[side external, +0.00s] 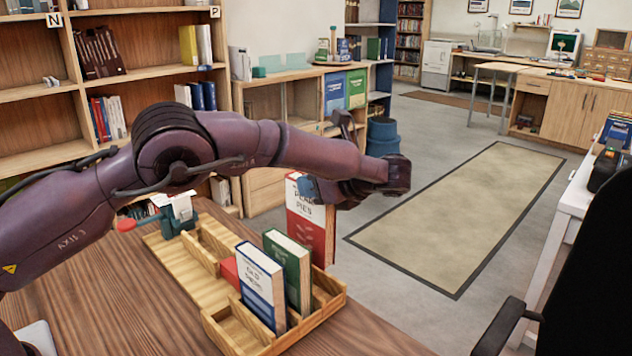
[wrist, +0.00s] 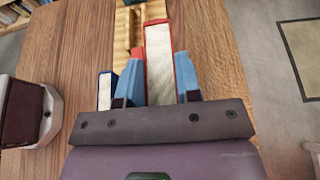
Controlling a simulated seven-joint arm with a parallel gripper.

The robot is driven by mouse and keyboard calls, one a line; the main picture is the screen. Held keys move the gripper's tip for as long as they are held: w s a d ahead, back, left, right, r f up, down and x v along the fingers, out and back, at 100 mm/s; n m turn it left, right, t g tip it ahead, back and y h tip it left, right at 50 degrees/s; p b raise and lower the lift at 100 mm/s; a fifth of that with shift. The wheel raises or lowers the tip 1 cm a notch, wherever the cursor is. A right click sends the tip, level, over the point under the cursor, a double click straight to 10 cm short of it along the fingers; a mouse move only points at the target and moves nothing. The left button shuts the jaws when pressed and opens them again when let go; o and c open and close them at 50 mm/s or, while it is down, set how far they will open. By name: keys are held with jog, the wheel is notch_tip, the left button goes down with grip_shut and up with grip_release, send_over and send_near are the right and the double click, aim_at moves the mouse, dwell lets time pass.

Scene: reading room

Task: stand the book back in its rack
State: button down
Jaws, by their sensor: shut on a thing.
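A blue-and-white book (side external: 262,284) and a green book (side external: 290,268) stand in the rack. A lower red thing (side external: 229,272) is beside the blue one, partly hidden. The rack's slot beneath the held book is hidden.
A teal clamp-like device (side external: 176,214) with a white top and red knob stands at the rack's far left end. The wooden table (side external: 120,305) is clear in front of the rack. A black chair (side external: 590,270) is at right.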

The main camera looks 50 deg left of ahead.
aim_at(315, 226)
jog(key=shift+f, duration=2)
jog(key=shift+f, duration=1.55)
notch_tip(315, 226, down, 2)
dwell(0.5)
jog(key=c, duration=0.7)
grip_release()
jog(key=shift+c, duration=0.2)
